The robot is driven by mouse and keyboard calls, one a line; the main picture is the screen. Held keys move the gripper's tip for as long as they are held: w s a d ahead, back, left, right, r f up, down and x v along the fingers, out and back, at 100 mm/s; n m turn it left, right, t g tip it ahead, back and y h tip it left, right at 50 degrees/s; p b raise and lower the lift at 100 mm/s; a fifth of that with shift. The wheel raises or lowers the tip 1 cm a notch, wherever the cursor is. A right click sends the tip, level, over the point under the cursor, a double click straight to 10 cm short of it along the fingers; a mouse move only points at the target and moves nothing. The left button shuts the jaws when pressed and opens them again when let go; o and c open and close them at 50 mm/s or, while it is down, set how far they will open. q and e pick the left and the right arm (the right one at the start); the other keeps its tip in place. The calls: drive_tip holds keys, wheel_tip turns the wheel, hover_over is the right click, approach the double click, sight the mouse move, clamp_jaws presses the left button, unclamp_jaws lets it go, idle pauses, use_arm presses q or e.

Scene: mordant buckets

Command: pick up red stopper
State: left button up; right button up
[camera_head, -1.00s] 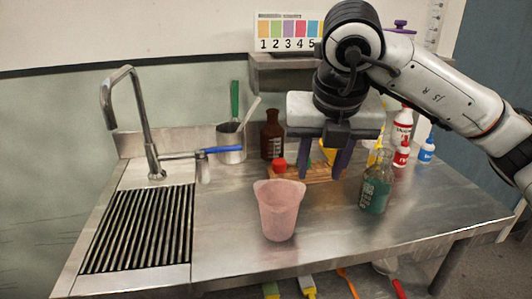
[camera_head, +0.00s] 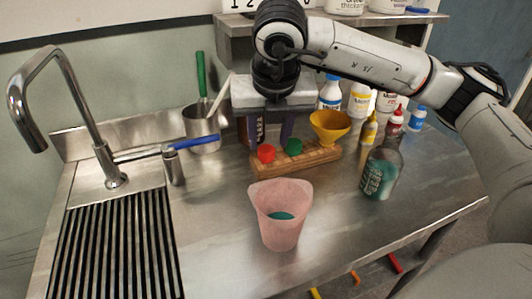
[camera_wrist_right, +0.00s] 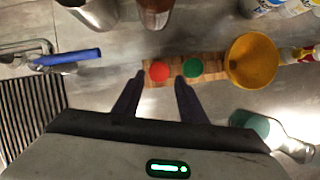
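The red stopper (camera_head: 266,153) sits at the left end of a wooden rack (camera_head: 320,158), beside a green stopper (camera_head: 294,146). My right gripper (camera_head: 265,141) is open and empty, hanging over the rack's left end with its fingers pointing down. In the right wrist view the red stopper (camera_wrist_right: 159,71) shows between the two fingertips (camera_wrist_right: 160,77), and the green stopper (camera_wrist_right: 193,67) lies just right of the right finger. I cannot tell the fingertips' height above the red stopper. My left gripper is not in view.
A yellow funnel-like bowl (camera_head: 330,123) stands at the rack's right. A pink beaker (camera_head: 281,222) is in front, a glass bottle (camera_head: 380,175) to the right. A brown bottle (camera_head: 257,130) is partly hidden behind my gripper. The sink tap (camera_head: 85,120) is at left.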

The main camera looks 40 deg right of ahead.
drive_tip(key=x, duration=0.3)
drive_tip(key=shift+w+f, duration=0.1)
drive_tip(key=shift+f, duration=0.2)
drive_tip(key=shift+w+f, duration=0.1)
drive_tip(key=shift+f, duration=0.1)
drive_tip(key=c, duration=0.8)
drive_tip(key=shift+r, duration=0.2)
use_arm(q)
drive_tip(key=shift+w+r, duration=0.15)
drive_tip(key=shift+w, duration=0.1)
use_arm(e)
wheel_tip(320, 180, up, 10)
drive_tip(key=shift+f, duration=0.1)
wheel_tip(320, 180, up, 5)
drive_tip(key=p, duration=0.3)
hover_over(266, 149)
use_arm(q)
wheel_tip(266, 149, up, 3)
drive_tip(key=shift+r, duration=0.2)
use_arm(e)
drive_tip(key=shift+s+a, duration=0.1)
drive_tip(key=shift+s, duration=0.2)
